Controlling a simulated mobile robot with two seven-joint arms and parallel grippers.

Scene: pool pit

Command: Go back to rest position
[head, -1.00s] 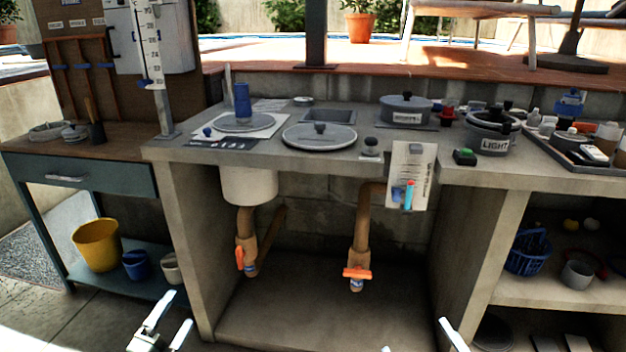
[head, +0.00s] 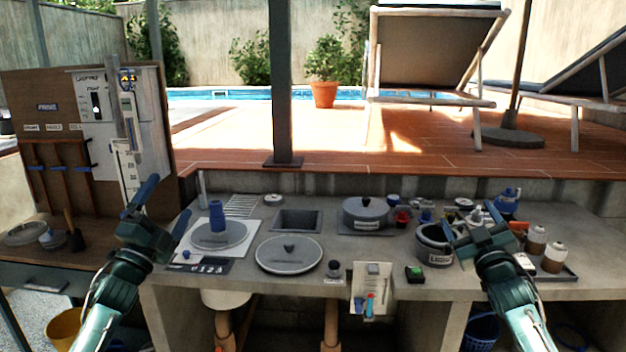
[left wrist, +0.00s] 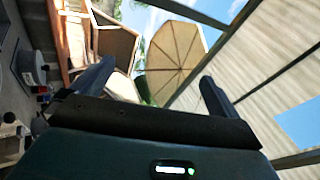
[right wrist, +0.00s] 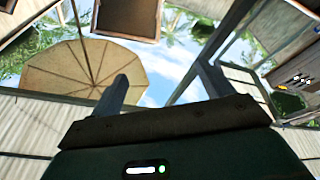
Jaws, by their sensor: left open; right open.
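My left gripper (head: 165,212) is raised in front of the left part of the counter, open and empty, its fingers pointing up. In the left wrist view its two fingers (left wrist: 150,85) stand apart with only sky, a parasol and a wall between and beyond them. My right gripper (head: 478,228) is raised in front of the right part of the counter, open and empty. In the right wrist view its fingers (right wrist: 160,88) are apart, with a parasol and sky beyond. Neither gripper visibly holds anything.
The concrete counter (head: 400,286) carries a round grey lid (head: 289,254), a blue cylinder (head: 217,215), a grey pot (head: 366,212), a pot marked LIGHT (head: 434,246) and several bottles. A dark post (head: 282,90) stands behind it. A tool board (head: 60,150) is at left.

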